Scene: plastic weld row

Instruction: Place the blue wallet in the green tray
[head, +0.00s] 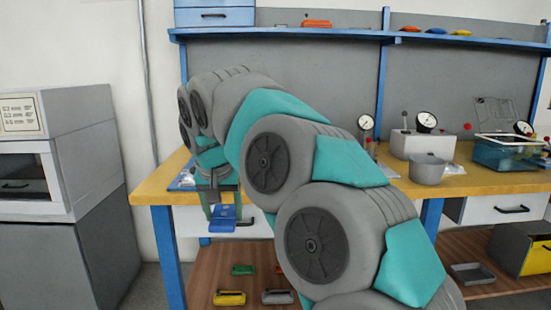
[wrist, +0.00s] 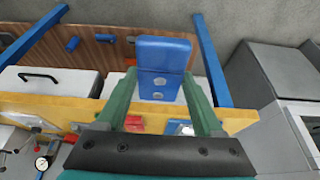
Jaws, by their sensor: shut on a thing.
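The blue wallet (head: 222,222) is held between the green fingers of my gripper (head: 223,208). It hangs in front of the workbench's front edge, near its left end, above the lower wooden shelf. In the wrist view the wallet (wrist: 164,52) shows upright between the two fingers of my gripper (wrist: 160,84), clear of any surface. I see no plain green tray. A teal see-through box (head: 507,153) stands at the right of the benchtop, and I cannot tell whether it is the tray. My arm hides the middle of the bench.
The yellow-edged benchtop (head: 470,184) carries a grey pot (head: 427,169) and gauges. The lower shelf (head: 212,275) holds a green item (head: 243,269), a yellow one (head: 230,298) and a grey one (head: 277,296). A grey tray (head: 472,274) lies at its right. A grey machine (head: 60,190) stands left.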

